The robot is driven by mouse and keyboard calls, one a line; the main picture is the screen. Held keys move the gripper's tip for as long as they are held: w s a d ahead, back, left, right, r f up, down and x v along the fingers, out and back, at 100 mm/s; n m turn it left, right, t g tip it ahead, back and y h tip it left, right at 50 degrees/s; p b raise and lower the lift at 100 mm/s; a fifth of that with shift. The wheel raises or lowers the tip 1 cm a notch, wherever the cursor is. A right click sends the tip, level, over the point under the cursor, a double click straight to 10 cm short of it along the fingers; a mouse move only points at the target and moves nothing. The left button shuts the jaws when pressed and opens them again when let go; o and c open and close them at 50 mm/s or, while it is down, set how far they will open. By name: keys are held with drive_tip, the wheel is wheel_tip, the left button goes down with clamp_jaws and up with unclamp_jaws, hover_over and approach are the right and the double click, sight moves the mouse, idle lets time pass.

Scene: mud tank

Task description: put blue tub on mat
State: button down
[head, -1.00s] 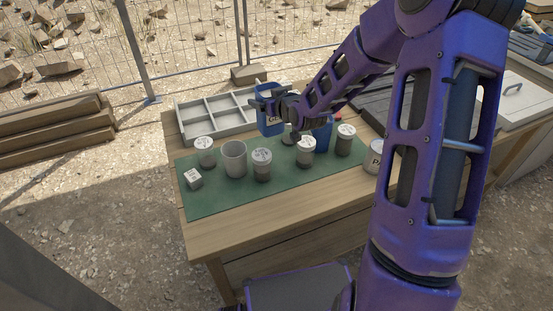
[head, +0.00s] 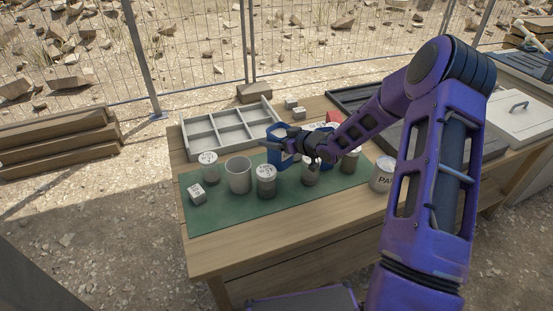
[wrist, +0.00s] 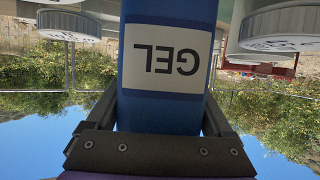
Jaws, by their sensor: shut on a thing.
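The blue tub (head: 276,156), marked GEL, is in my gripper (head: 285,145) at the back edge of the green mat (head: 240,211). In the head view my gripper partly covers the tub. In the wrist view the tub (wrist: 168,103) stands between the two fingers with its label upside down. I cannot tell whether its base touches the mat.
Another blue container (head: 322,162) is partly hidden under my arm. A grey divided tray (head: 207,145) lies behind. The mat's front strip is clear.

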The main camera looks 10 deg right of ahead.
sight(275, 152)
drive_tip(key=shift+f+b, duration=0.35)
drive_tip(key=shift+f, duration=2.2)
drive_tip(key=shift+f, duration=0.1)
drive_tip(key=shift+f, duration=0.15)
unclamp_jaws()
drive_tip(key=shift+r, duration=0.2)
drive_tip(key=p+v, duration=0.1)
drive_tip(key=v, duration=1.1)
drive_tip(key=shift+f, duration=0.15)
